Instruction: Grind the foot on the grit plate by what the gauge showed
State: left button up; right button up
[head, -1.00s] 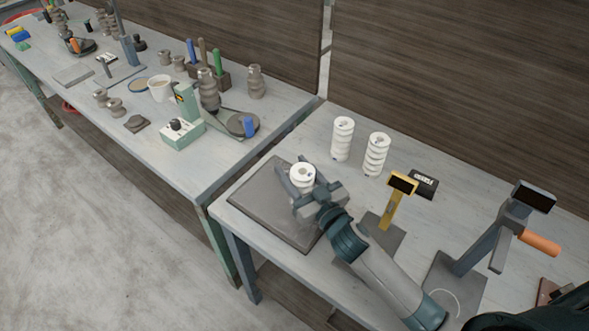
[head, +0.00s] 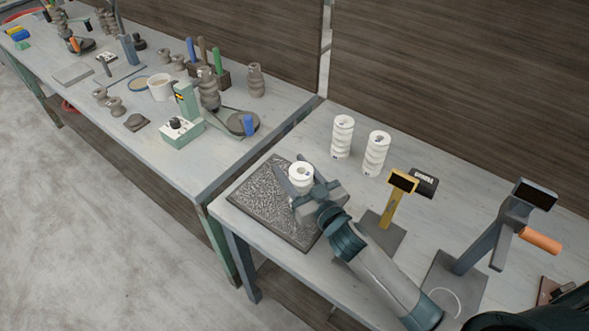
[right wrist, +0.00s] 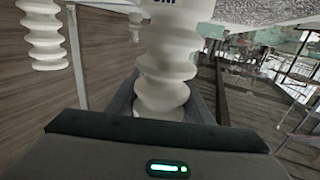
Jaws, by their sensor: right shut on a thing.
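My right gripper (head: 301,187) is shut on a white ribbed ceramic piece (head: 300,173), which stands upright over the right part of the grit plate (head: 262,213). The same white piece fills the middle of the right wrist view (right wrist: 165,65), with dark marking near the top of the picture. Whether its foot touches the plate is hidden by the gripper. The plate is dark with a speckled pale texture. The gauge may be the yellow stand with a dark display (head: 397,196), right of the gripper; its display shows no readable figure. My left gripper is not in view.
Two white ribbed pieces, a left one (head: 342,137) and a right one (head: 376,153), stand behind the gripper. A grey stand with an orange handle (head: 540,239) is at right. A small black box (head: 425,182) lies behind the yellow stand. The left bench (head: 180,160) is crowded.

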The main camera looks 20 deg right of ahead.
jog(key=shift+w+a, duration=0.6)
jog(key=shift+w, duration=0.15)
jog(key=shift+w+a, duration=0.1)
jog(key=shift+w+a, duration=0.65)
jog(key=shift+w, duration=0.2)
jog(key=shift+r, duration=0.1)
jog(key=shift+w, duration=0.1)
jog(key=shift+w+a, duration=0.7)
jog(key=shift+w, duration=0.1)
jog(key=shift+w, duration=0.1)
